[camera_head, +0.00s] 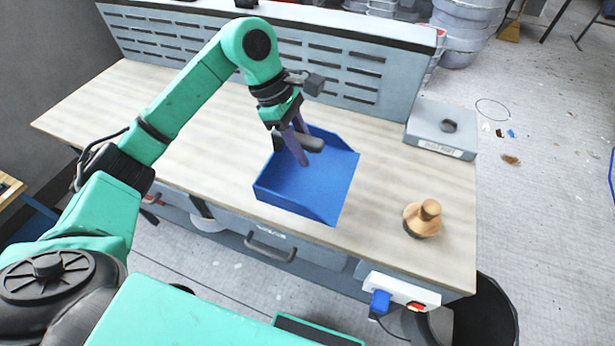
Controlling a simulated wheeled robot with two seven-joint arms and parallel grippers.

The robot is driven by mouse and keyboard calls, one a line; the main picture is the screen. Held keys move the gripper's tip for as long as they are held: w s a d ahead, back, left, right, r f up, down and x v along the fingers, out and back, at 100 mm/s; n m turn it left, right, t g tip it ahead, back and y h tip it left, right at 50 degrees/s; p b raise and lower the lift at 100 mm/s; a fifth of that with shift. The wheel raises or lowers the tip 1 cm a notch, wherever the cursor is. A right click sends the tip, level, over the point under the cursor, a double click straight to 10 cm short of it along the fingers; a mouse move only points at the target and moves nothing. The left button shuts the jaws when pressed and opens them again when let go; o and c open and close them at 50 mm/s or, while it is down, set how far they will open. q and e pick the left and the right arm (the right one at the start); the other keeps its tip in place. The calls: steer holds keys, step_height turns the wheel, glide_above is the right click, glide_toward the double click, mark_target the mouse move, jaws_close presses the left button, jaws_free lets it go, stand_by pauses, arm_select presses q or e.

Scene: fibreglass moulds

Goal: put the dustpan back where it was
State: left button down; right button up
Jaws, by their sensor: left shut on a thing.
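A blue dustpan (313,188) with a dark handle is at the middle of the wooden workbench, near its front edge. Its open side faces the front right. My left gripper (303,152) reaches in from the left and is shut on the dustpan's handle, with its fingers pointing down. The gripper hides part of the handle. I cannot tell whether the dustpan rests on the bench or is held slightly above it. My right gripper is not in view.
A wooden-handled brush or stamp (424,218) stands on the bench (385,200) to the right. A grey box (440,131) is at the back right. A slotted grey panel (345,72) runs along the back. The bench's left part is clear. A dark bin (487,318) stands below at the right.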

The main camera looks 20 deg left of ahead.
mark_target(309, 172)
arm_select(q)
step_height(309, 172, down, 5)
steer(key=shift+w+f+p, duration=0.15)
steer(key=shift+f+p, duration=0.05)
steer(key=shift+p, duration=0.5)
steer(key=f, duration=0.2)
steer(key=f+p, duration=0.1)
steer(key=f, duration=0.3)
steer(key=shift+w+p, duration=0.25)
steer(key=shift+p, duration=0.05)
steer(key=shift+f, duration=0.2)
steer(key=c, duration=1)
jaws_free()
steer(key=shift+f+b, duration=0.2)
steer(key=shift+b, duration=0.1)
steer(key=o, duration=0.4)
steer(key=shift+r, duration=0.1)
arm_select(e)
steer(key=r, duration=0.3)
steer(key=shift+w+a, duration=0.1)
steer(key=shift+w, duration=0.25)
